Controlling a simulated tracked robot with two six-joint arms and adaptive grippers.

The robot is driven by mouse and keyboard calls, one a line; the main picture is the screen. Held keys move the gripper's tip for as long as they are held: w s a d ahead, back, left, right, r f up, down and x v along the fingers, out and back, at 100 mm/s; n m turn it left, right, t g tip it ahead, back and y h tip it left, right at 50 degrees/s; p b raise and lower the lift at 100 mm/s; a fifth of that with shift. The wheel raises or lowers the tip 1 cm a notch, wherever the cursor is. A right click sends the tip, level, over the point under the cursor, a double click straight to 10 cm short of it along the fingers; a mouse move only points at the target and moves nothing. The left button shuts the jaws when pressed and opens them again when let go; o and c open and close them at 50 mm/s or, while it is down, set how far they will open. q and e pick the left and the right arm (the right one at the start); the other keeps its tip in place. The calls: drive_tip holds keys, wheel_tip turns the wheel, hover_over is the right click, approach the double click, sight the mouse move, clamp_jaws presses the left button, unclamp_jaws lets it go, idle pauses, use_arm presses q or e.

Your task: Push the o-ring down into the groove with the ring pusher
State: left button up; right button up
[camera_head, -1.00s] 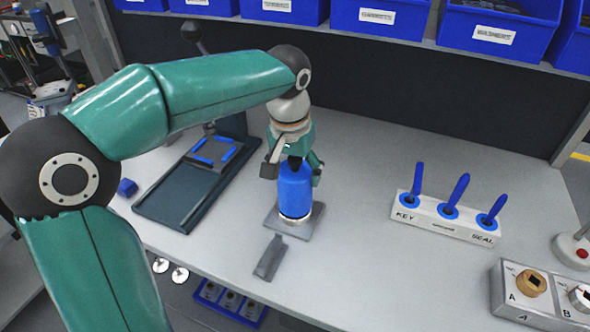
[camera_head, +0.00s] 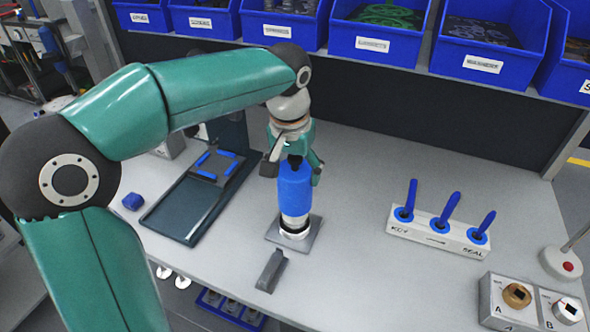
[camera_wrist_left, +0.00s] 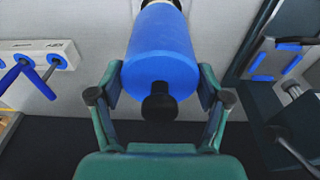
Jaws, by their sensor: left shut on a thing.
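My left gripper (camera_head: 292,170) is shut on the ring pusher (camera_head: 295,188), a blue cylinder with a black knob on top. In the left wrist view, the gripper's fingers (camera_wrist_left: 160,95) sit on both sides of the blue body (camera_wrist_left: 160,50). The pusher is upright over a round silver metal part (camera_head: 295,223) on a grey square plate (camera_head: 312,239). A dark band shows low around the silver part, near the plate. I cannot tell whether it is the o-ring, or where pusher and housing meet. The groove is hidden. My right gripper is out of view.
A grey block (camera_head: 270,271) lies in front of the plate. A dark tray (camera_head: 178,214) is to the left, with a small blue piece (camera_head: 133,202) beside it. A white KEY/SEAL rack (camera_head: 437,233) holds blue-handled tools. An A/B box (camera_head: 530,300) is at front right.

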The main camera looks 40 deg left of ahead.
use_arm(q)
drive_tip(key=shift+r+p, duration=2.65)
drive_tip(key=shift+r, duration=0.55)
drive_tip(key=shift+s+f, duration=0.1)
